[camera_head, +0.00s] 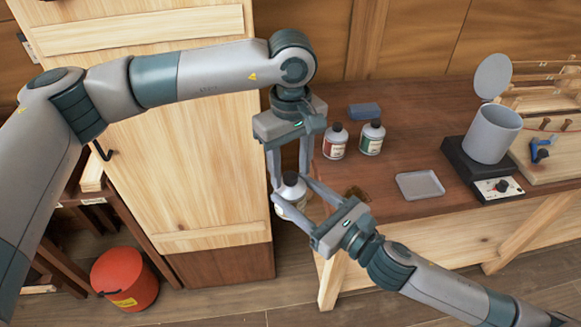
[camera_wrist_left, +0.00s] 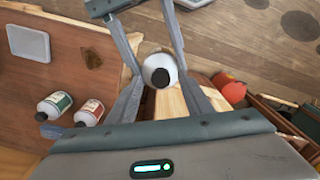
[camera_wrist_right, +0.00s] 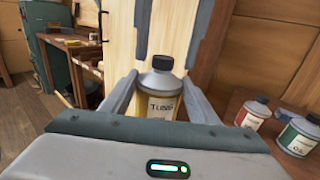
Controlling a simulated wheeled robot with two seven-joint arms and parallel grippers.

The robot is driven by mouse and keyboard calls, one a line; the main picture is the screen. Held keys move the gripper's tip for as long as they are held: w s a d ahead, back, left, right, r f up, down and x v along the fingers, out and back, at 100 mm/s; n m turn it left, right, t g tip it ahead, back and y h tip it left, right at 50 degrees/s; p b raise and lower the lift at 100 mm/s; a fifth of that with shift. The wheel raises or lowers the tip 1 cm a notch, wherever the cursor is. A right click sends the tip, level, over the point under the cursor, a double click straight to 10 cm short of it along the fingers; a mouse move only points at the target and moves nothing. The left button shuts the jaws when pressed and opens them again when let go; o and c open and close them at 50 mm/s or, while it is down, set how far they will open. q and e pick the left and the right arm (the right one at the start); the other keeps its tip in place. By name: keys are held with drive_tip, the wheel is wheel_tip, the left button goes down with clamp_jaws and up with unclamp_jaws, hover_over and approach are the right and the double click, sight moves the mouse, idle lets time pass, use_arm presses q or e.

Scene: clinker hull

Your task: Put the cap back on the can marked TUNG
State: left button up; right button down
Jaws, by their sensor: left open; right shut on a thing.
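The can marked TUNG (camera_wrist_right: 163,105) is pale with a grey shoulder and stands upright between the fingers of my right gripper (camera_wrist_right: 160,92), which is shut on it. It is held in the air by the workbench's left end, and also shows in the head view (camera_head: 291,206). A black cap (camera_wrist_right: 162,63) sits on top of the can; how tightly it is seated I cannot tell. My left gripper (camera_head: 289,172) points down from above, open, with its fingers apart on either side of the cap. The left wrist view looks down on the cap (camera_wrist_left: 160,76).
Two similar capped cans, one with a red label (camera_head: 335,143) and one green (camera_head: 371,138), stand on the workbench (camera_head: 440,110) near a blue block (camera_head: 364,110). A grey tray (camera_head: 420,185) and a scale (camera_head: 497,188) with a grey pot are farther right. A red bin (camera_head: 125,278) stands on the floor.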

use_arm(q)
wheel_tip(320, 180, up, 12)
drive_tip(key=shift+f, duration=0.15)
idle(0.4)
drive_tip(key=shift+f, duration=0.1)
idle(0.7)
